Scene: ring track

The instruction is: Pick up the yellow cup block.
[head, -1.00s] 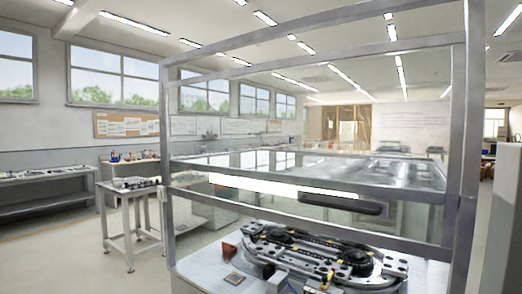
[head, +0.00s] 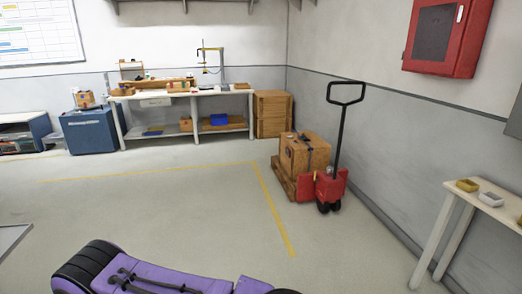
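A small yellow block with a cup-like hollow (head: 467,185) sits on the white table (head: 489,196) at the right edge of the head view. A similar pale grey block (head: 491,199) sits close beside it, nearer to me. Both are small and far off, so their detail is hard to tell. Neither of my grippers shows. Only a purple and black part of my own body is at the bottom of the view.
A red pallet jack (head: 326,186) with wooden crates (head: 303,153) stands by the right wall. A workbench (head: 190,93) and a blue cabinet (head: 93,131) stand at the back. The floor (head: 190,215) in the middle is clear, with yellow tape lines.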

